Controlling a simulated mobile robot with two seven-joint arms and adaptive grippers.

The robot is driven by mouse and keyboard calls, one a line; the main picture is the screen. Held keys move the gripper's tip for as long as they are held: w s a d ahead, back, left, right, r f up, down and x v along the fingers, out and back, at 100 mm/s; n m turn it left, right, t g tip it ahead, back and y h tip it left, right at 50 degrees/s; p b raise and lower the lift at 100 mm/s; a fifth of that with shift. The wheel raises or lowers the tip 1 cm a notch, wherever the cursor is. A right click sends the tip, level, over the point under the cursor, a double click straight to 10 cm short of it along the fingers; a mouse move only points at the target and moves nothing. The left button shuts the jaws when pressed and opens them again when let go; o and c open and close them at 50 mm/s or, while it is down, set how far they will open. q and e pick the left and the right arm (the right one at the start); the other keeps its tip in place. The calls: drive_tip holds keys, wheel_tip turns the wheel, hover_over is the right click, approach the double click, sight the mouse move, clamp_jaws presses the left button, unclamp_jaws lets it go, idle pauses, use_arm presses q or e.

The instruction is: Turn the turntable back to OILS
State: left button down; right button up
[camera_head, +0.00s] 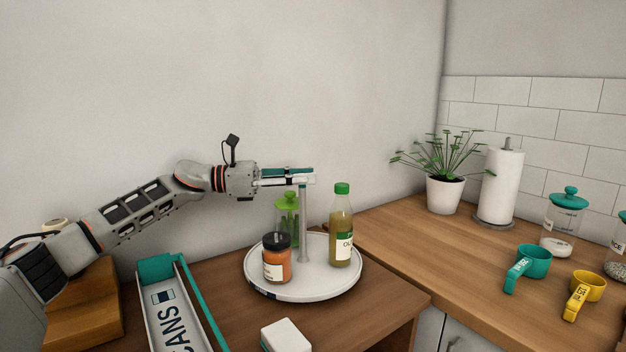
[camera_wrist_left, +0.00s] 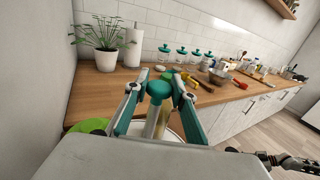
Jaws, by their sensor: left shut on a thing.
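The turntable (camera_head: 318,291) is a round white tray on the brown counter, with an upright grey post (camera_head: 303,228) at its middle. My left gripper (camera_head: 300,177) is at the top of the post, its fingers shut on the teal knob (camera_wrist_left: 158,89) there. On the tray stand an oil bottle (camera_head: 342,228) with a green cap at the right, a dark-lidded orange jar (camera_head: 277,260) at the front left and a green-lidded jar (camera_head: 287,218) at the back, partly behind the post. A dark mark on the front-left rim is too small to read. Part of my right arm shows in the left wrist view.
A tray with teal edges lettered "CANS" (camera_head: 167,318) and a white box (camera_head: 286,336) are in front. A potted plant (camera_head: 444,194), paper towel roll (camera_head: 500,187), glass jar (camera_head: 562,222), and teal (camera_head: 534,262) and yellow (camera_head: 588,287) cups stand on the right counter. The wall is close behind.

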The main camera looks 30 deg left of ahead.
idle(0.3)
use_arm(q)
drive_tip(key=c, duration=1.7)
unclamp_jaws()
wheel_tip(320, 180, up, 10)
